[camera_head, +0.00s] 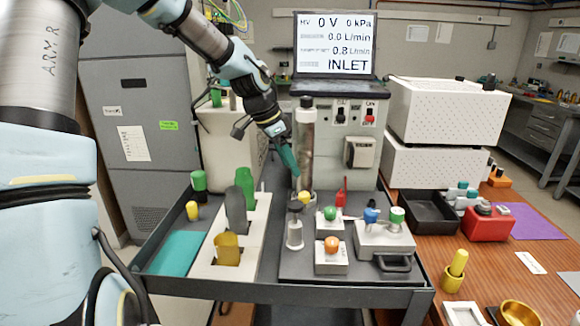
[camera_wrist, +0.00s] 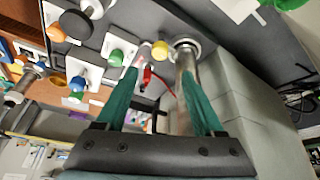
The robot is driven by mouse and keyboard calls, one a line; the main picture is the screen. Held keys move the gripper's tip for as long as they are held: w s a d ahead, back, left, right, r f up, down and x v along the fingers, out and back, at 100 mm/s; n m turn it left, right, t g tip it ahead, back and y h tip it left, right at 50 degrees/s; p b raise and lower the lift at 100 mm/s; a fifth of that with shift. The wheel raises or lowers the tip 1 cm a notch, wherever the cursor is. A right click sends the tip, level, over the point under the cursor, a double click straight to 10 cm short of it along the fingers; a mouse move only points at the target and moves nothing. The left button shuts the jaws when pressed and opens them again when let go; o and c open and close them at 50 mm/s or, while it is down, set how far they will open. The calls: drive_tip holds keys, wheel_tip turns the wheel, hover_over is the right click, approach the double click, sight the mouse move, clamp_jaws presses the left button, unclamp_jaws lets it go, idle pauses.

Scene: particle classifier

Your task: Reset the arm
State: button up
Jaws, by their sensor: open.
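My gripper (camera_head: 288,158) is at the end of my arm, which reaches in from the upper left in the head view. It hangs above the dark cart, close to the upright clear cylinder (camera_head: 306,150) of the classifier. In the wrist view the two green fingers of my gripper (camera_wrist: 160,95) are spread apart. The metal-capped cylinder (camera_wrist: 184,70) shows between them, nearer the right finger. I see nothing gripped. I cannot tell whether a finger touches the cylinder.
The display (camera_head: 335,45) reads 0 V and INLET. Colored knobs, including an orange knob (camera_head: 332,244) and a green knob (camera_head: 330,213), stand on the cart below. A white holder (camera_head: 258,222) is at left. A wooden table (camera_head: 535,240) with a black tray (camera_head: 418,222) is at right.

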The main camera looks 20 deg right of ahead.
drive_tip(key=s+a+n+y, duration=0.1)
drive_tip(key=s+a+n, duration=0.2)
drive_tip(key=a, duration=0.7)
drive_tip(key=s+a+f+n+t+y, duration=0.1)
drive_tip(key=s+a+n, duration=0.3)
drive_tip(key=a+n, duration=0.4)
drive_tip(key=s+a+f+n+y, duration=0.1)
drive_tip(key=s+a+n, duration=0.3)
drive_tip(key=a, duration=1)
drive_tip(key=shift+s+f+n+t+y, duration=0.15)
drive_tip(key=shift+f+n+t+y, duration=0.15)
drive_tip(key=shift+n+y, duration=0.45)
